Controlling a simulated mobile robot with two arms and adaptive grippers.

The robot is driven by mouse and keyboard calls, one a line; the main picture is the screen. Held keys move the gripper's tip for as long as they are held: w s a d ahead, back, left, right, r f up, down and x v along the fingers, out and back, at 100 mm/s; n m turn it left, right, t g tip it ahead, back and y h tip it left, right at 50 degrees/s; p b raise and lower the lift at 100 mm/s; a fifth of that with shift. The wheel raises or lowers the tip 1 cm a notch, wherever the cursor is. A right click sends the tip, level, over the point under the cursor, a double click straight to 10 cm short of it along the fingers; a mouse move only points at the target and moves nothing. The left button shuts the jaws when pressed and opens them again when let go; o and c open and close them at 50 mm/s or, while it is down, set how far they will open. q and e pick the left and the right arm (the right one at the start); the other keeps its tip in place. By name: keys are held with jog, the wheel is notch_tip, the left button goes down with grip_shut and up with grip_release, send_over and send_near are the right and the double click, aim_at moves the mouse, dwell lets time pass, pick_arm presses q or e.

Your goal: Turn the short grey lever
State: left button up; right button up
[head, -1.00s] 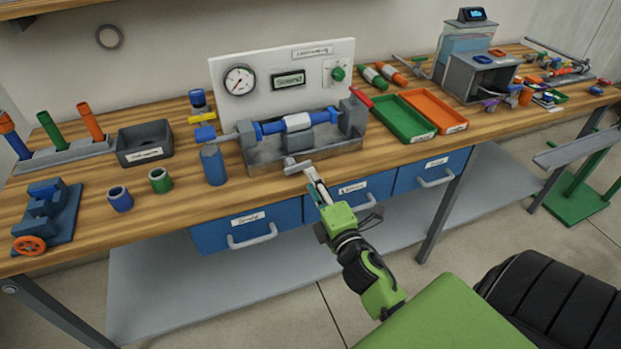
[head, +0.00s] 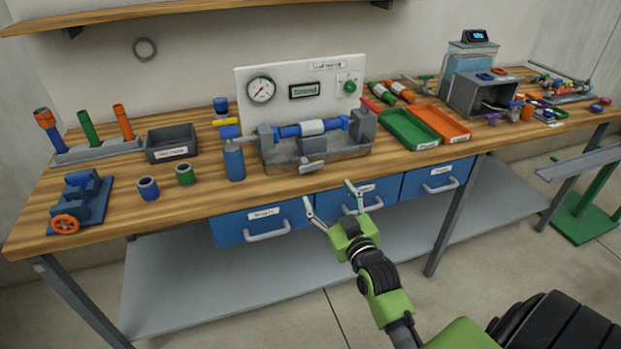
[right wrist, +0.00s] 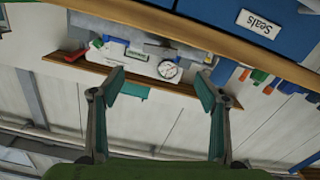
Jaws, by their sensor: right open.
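The short grey lever (head: 312,167) sticks out from the front of the grey test rig (head: 340,155), at the front of the wooden bench. Its bar lies nearly level, tilted slightly. My right gripper (head: 330,194) is open and empty, in front of the bench edge and below the lever, clear of it. Its two spread fingers also show in the right wrist view (right wrist: 160,88), with nothing between them. My left gripper is in neither view.
Blue drawers (head: 262,222) with grey handles hang under the bench edge, close behind my right gripper. A blue cylinder (head: 234,162) stands left of the rig. A green tray (head: 408,130) and an orange tray (head: 440,122) lie to its right. A gauge panel (head: 300,95) stands behind.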

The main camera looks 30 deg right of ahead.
jog(key=m, duration=0.1)
send_near(312, 167)
jog(key=w, duration=0.3)
jog(key=x, duration=0.6)
jog(key=shift+d+f, duration=0.1)
jog(key=shift+d, duration=0.35)
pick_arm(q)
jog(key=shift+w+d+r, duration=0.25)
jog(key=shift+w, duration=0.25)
pick_arm(e)
jog(key=shift+x, duration=0.85)
jog(key=c, duration=1.1)
